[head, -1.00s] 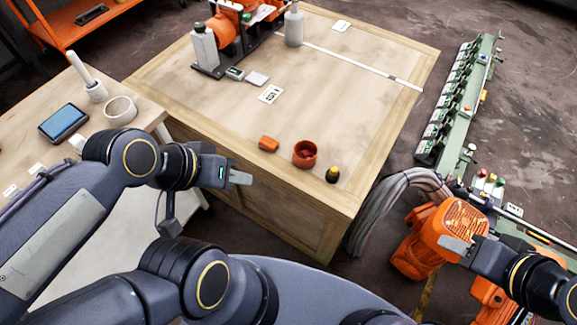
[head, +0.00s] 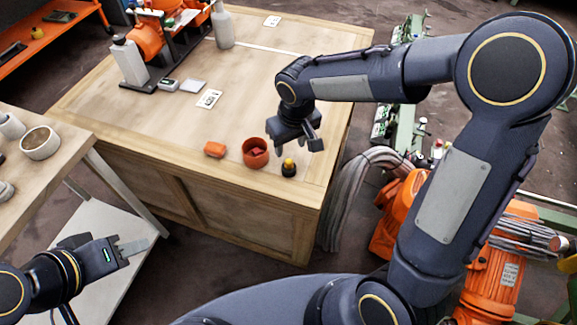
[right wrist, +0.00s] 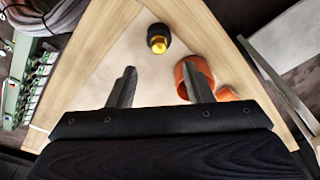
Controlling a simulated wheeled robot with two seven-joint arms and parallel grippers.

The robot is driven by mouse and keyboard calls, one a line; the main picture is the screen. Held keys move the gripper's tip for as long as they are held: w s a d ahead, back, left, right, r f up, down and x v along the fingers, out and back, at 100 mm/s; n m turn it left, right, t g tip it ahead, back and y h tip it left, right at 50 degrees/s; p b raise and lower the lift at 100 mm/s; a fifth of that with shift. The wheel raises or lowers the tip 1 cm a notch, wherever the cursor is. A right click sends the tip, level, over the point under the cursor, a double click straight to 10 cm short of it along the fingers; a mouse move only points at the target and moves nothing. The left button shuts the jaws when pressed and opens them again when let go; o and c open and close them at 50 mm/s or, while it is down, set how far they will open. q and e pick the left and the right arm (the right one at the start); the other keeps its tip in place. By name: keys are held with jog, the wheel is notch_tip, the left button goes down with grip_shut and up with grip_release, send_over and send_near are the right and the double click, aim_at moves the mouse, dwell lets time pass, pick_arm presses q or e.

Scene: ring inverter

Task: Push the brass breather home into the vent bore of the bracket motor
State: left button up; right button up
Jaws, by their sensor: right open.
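A small fitting with a black base and a brass-yellow top (head: 289,167) stands upright near the front corner of the wooden crate top; it looks like the breather. It also shows in the right wrist view (right wrist: 158,40), beyond the fingertips. My right gripper (head: 298,145) hangs over the crate just behind it, open and empty, with the fingers (right wrist: 157,70) apart. An orange motor (head: 146,42) sits on a dark base at the back of the crate; its vent bore is not discernible. My left gripper (head: 132,247) is low at the left, clear of everything; its finger gap is unclear.
A grey bottle (head: 223,25) and a white card (head: 209,99) are further back. Another orange motor (head: 497,264) and grey cables (head: 350,195) lie right of the crate.

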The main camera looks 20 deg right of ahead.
aim_at(289, 160)
jog(key=f, duration=0.7)
jog(key=shift+w+f+b, duration=0.1)
jog(key=shift+w+b, duration=0.2)
jog(key=shift+w, duration=0.1)
jog(key=shift+c, duration=0.5)
grip_shut()
